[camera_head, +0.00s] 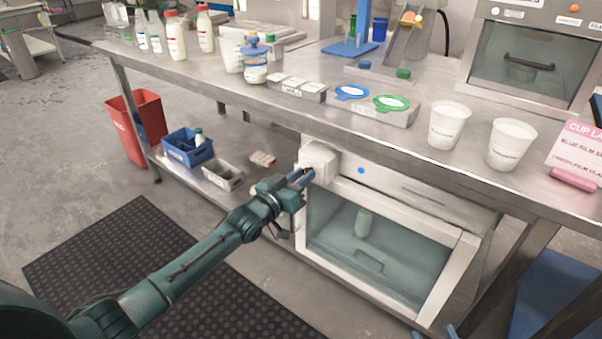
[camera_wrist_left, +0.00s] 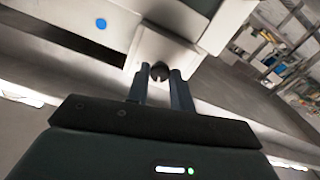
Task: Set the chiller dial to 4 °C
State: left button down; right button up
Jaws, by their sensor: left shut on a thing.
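The chiller (camera_head: 380,240) is a white cabinet under the bench with a glass front door; a bottle stands inside. A white control box (camera_head: 320,157) sticks out at its upper left corner. My left gripper (camera_head: 303,176) is at the front of this box. In the left wrist view the dial (camera_wrist_left: 160,71) is a small dark knob on the white box, between the two fingers of my left gripper (camera_wrist_left: 160,82), which is shut on it. The dial's markings and setting cannot be read. Two fingertips of my right gripper (camera_head: 435,332) show apart at the bottom edge.
The steel bench (camera_head: 330,122) above carries bottles, jars, film-lid trays and two white cups (camera_head: 448,126). A blue bin (camera_head: 187,148) and a grey tray (camera_head: 222,175) sit on the lower shelf at left. A red bin (camera_head: 134,127) stands beyond. The floor in front holds a dark mat (camera_head: 110,245).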

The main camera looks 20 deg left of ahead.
pick_arm(q)
jog(key=m+p, duration=0.1)
jog(key=m, duration=0.2)
jog(key=shift+m, duration=0.4)
jog(key=shift+m+p, duration=0.55)
jog(key=shift+m, duration=1.75)
pick_arm(e)
jog(key=shift+s+d+g, duration=0.15)
jog(key=shift+s+g, duration=0.25)
jog(key=shift+g, duration=0.5)
jog(key=shift+m+h, duration=0.3)
jog(key=shift+h, duration=0.1)
pick_arm(q)
jog(key=c, duration=1.2)
grip_release()
jog(key=p+v, duration=0.3)
jog(key=v, duration=1)
pick_arm(e)
jog(key=r, duration=0.2)
jog(key=d+r+m, duration=0.1)
jog(key=shift+s+d+r, duration=0.1)
jog(key=shift+s+r, duration=0.05)
jog(key=shift+s, duration=0.2)
pick_arm(q)
jog(key=shift+s, duration=0.1)
pick_arm(e)
jog(key=shift+s, duration=0.1)
